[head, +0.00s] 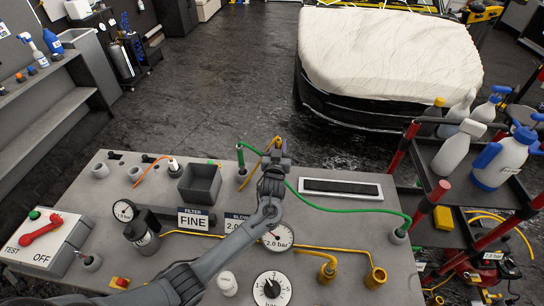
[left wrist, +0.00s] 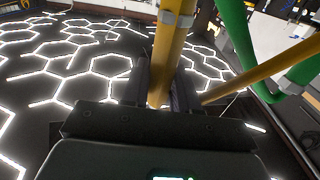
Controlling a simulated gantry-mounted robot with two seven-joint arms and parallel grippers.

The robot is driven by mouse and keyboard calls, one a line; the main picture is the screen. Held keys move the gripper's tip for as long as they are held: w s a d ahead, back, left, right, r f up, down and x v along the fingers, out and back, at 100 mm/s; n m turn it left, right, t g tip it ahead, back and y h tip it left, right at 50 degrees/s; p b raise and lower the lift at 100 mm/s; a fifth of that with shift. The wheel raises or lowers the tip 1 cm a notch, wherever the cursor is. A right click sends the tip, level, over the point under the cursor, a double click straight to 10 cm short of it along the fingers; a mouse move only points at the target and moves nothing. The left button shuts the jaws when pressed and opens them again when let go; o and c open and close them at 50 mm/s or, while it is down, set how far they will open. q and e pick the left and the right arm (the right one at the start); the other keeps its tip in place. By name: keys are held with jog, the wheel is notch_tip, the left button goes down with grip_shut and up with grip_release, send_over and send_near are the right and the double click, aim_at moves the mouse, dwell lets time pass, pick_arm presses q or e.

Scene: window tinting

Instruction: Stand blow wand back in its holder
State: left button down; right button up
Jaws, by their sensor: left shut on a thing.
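My left gripper (head: 275,157) is above the far edge of the grey bench, pointing away. The left wrist view shows its two jaws shut on a yellow tube with grey bands (left wrist: 167,58), which appears to be the blow wand. The wand is mostly hidden behind the gripper in the head view. Two yellow cup-like fittings, one (head: 327,271) and another (head: 376,278), stand on the near right of the bench; I cannot tell whether either is the wand's holder. My right gripper is not in view.
A green hose (head: 340,207) arcs from near the gripper to a bench fitting at right. A green upright tube (head: 240,160) stands left of the gripper. A grey open box (head: 200,184), gauges and a slotted panel (head: 341,188) occupy the bench. A bottle cart (head: 440,190) stands at right.

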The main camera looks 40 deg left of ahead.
pick_arm(q)
jog(key=shift+a+f, duration=0.3)
jog(key=shift+f, duration=0.05)
notch_tip(320, 180, down, 4)
jog(key=b, duration=0.3)
jog(key=shift+d+r, duration=0.1)
jog(key=shift+d, duration=0.05)
jog(key=shift+b, duration=0.3)
jog(key=shift+f, duration=0.2)
jog(key=c, duration=0.9)
grip_release()
jog(key=shift+o, duration=0.2)
